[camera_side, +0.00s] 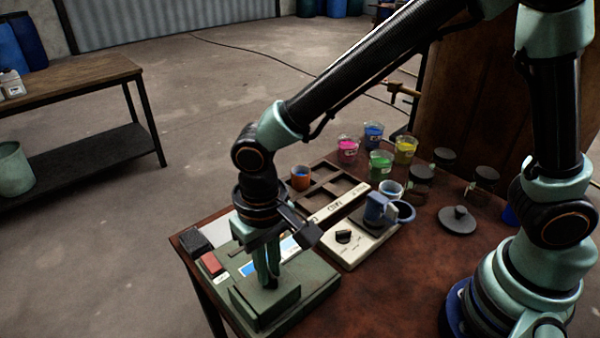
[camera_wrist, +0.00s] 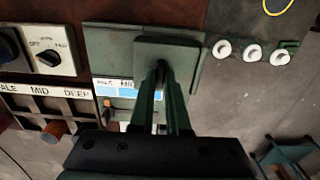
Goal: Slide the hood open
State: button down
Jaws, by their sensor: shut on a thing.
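The hood (camera_side: 264,304) is a dark green block on top of a low green box (camera_side: 322,291) at the table's front corner. It also shows in the wrist view (camera_wrist: 190,48). A strip with a blue band and lettering, partly "PALE" and "MID", shows beside it in the wrist view (camera_wrist: 128,91). My gripper (camera_side: 268,283) points down at the hood and is shut on its knob, which the fingers mostly hide. In the wrist view my fingers (camera_wrist: 162,80) meet at the hood's near side.
A white dial panel (camera_side: 350,247) with a mug (camera_side: 379,212) stands behind the box. A compartment tray (camera_side: 330,190) and several colored cups are farther back.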

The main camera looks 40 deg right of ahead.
jog(key=d, duration=1)
jog(key=shift+d+r, duration=0.1)
jog(key=shift+d, duration=0.3)
jog(key=c, duration=0.9)
grip_release()
notch_tip(320, 180, up, 12)
